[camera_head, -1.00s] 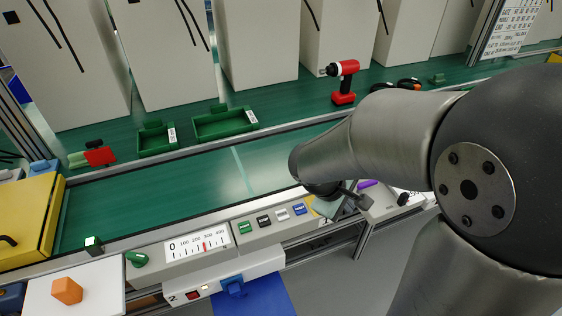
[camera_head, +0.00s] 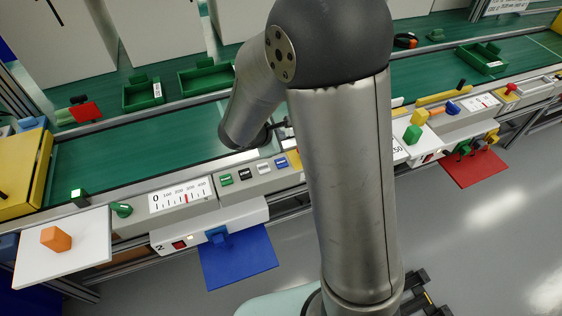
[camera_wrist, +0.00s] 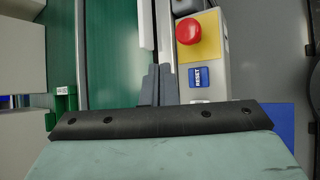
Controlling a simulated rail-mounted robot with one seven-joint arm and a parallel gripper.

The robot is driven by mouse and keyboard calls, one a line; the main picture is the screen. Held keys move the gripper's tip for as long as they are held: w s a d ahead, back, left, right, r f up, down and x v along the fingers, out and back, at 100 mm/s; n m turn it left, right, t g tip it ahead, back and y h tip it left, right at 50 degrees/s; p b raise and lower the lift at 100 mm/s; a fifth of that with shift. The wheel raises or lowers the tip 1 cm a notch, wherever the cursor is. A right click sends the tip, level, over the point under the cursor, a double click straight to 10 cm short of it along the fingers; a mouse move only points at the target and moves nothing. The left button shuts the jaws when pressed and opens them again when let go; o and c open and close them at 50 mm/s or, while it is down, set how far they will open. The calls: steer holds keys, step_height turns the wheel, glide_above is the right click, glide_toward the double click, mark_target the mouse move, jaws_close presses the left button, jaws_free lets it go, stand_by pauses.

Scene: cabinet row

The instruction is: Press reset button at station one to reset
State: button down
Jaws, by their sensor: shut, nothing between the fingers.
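In the wrist view a blue button (camera_wrist: 198,77) marked RESET sits on a light grey panel, beside a round red button (camera_wrist: 189,31) on a yellow plate. My gripper (camera_wrist: 157,72) is shut and empty, to the left of the blue button and apart from it. In the head view a blue button (camera_head: 281,163) ends a row of small green, black and white buttons on a panel. My arm hides the part of the panel to its right, and my gripper is mostly hidden behind the arm there.
A box marked 2 (camera_head: 210,232) hangs below the panel, over a blue sheet (camera_head: 238,262). An orange block (camera_head: 56,238) lies on a white board at left. Green trays (camera_head: 143,93) stand behind the green belt (camera_head: 130,155). Another station with a red sheet (camera_head: 474,168) is at right.

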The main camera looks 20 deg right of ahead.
steer(key=b, duration=0.6)
glide_above(279, 164)
step_height(279, 164, down, 7)
steer(key=shift+s+f, duration=0.1)
steer(key=shift+f, duration=0.05)
steer(key=shift+f+b, duration=0.55)
steer(key=shift+f, duration=0.15)
steer(key=shift+f, duration=0.1)
stand_by(1.0)
steer(key=shift+f+b, duration=0.35)
steer(key=shift+b, duration=0.3)
steer(key=shift+f+b, duration=0.4)
steer(key=shift+b, duration=0.15)
stand_by(0.4)
steer(key=shift+r, duration=0.2)
steer(key=shift+r+p, duration=0.55)
steer(key=shift+r, duration=0.1)
steer(key=shift+r, duration=0.15)
